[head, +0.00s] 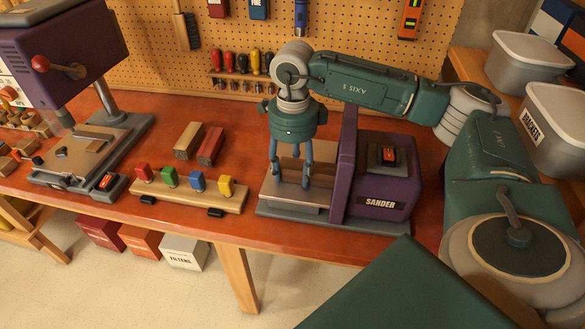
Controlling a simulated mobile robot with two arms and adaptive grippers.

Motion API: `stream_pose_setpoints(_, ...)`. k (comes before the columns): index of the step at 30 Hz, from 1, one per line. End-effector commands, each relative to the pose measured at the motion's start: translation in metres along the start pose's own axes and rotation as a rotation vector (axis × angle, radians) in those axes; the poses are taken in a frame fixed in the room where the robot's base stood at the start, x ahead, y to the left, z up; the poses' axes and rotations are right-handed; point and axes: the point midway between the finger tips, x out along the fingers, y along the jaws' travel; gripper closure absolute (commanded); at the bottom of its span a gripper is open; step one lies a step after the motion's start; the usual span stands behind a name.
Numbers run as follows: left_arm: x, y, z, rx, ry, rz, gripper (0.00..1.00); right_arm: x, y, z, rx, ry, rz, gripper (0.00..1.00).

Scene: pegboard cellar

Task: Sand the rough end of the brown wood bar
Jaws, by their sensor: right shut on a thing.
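My right gripper (291,182) reaches down over the work table of the purple sander (388,185), fingers pointing down. It is shut on a brown wood bar (291,166), which lies level just above or on the grey sander table (290,208). The fingers hide part of the bar. I cannot tell which end is rough or whether the bar touches the sanding face, which the purple housing and arm partly hide. My left gripper is not in view.
A tan bar (188,137) and a reddish bar (210,146) lie on the bench left of the sander. A wooden rack with coloured blocks (190,195) stands in front of them. A purple drill press (65,50) is at far left. Grey bins (555,125) stand at right.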

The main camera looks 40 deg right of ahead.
Motion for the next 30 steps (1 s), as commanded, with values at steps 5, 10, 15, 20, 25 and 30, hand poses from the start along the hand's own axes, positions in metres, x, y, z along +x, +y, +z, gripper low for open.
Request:
stream_pose_setpoints(5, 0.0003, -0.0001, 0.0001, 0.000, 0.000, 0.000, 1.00, 0.0003, 0.0006, -0.0024, 0.002, 0.007, 0.001, 0.83)
stream_pose_setpoints(10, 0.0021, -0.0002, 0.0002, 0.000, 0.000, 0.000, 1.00, 0.0011, 0.0037, -0.0027, 0.001, 0.009, 0.002, 0.83)
stream_pose_setpoints(15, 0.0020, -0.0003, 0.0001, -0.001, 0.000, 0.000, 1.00, 0.0006, 0.0042, -0.0029, 0.003, 0.010, 0.002, 0.83)
stream_pose_setpoints(20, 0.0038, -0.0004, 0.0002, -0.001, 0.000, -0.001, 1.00, 0.0010, 0.0020, -0.0021, 0.003, 0.009, 0.002, 0.83)
stream_pose_setpoints(25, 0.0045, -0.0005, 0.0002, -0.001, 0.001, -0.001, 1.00, 0.0002, -0.0006, -0.0013, 0.004, 0.008, 0.000, 0.83)
stream_pose_setpoints(30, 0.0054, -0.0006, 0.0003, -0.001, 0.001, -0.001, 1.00, 0.0005, -0.0020, -0.0012, 0.004, 0.007, 0.000, 0.83)
